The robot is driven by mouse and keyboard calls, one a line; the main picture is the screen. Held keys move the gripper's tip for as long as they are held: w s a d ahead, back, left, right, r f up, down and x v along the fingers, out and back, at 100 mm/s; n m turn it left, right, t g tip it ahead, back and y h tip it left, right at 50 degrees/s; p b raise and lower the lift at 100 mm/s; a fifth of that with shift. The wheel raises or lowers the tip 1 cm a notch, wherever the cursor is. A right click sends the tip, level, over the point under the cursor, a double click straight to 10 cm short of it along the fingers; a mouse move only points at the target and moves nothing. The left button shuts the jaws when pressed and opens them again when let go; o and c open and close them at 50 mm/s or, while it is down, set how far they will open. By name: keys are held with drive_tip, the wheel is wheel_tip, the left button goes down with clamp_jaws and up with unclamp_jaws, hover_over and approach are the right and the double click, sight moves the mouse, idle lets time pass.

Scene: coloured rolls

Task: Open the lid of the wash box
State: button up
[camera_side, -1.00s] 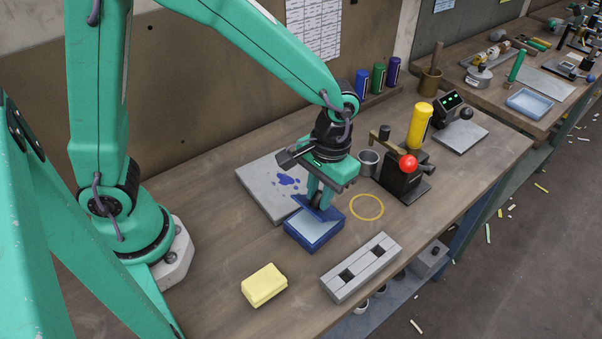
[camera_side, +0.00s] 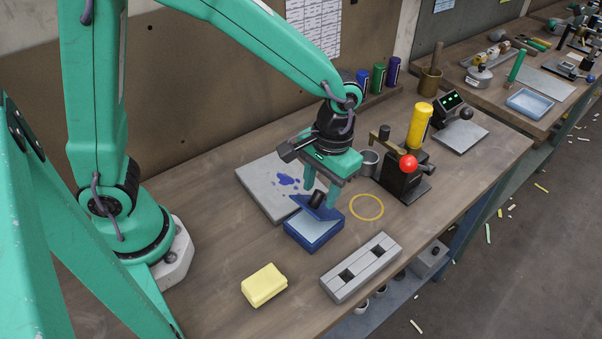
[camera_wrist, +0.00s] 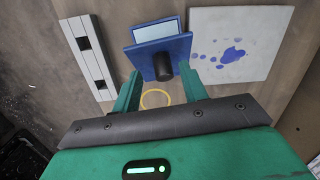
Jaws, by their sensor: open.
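The wash box (camera_side: 312,243) is a blue box on the bench with a pale interior showing; it also shows in the wrist view (camera_wrist: 157,31). Its blue lid (camera_side: 325,213) stands tilted up at the box's back edge, and in the wrist view the lid (camera_wrist: 140,58) faces me. A black knob (camera_side: 316,199) sticks out from the lid. My gripper (camera_wrist: 161,72) is open, with one green finger on each side of the knob (camera_wrist: 163,67) and gaps visible between. The lower part of the lid's hinge side is hidden.
A grey slab with blue stains (camera_side: 262,192) lies behind the box. A yellow ring (camera_side: 367,207) is marked to its right. A grey slotted block (camera_side: 360,267) and a yellow sponge-like block (camera_side: 264,285) lie in front. A black stand with a red ball (camera_side: 402,180) rises at right.

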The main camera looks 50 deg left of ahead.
sight(319, 192)
drive_tip(key=shift+w+d+r, duration=0.1)
drive_tip(key=shift+w+r, duration=0.05)
drive_tip(key=shift+r, duration=1.45)
drive_tip(key=shift+w+d+r, duration=0.1)
drive_tip(key=shift+w+r, duration=0.05)
drive_tip(key=shift+r, duration=1.4)
drive_tip(key=shift+a, duration=0.15)
drive_tip(key=shift+s+a+r+t+h, duration=0.25)
drive_tip(key=shift+a+t+h, duration=0.1)
drive_tip(key=shift+t, duration=0.15)
drive_tip(key=shift+f, duration=0.1)
drive_tip(key=shift+f, duration=3.85)
clamp_jaws()
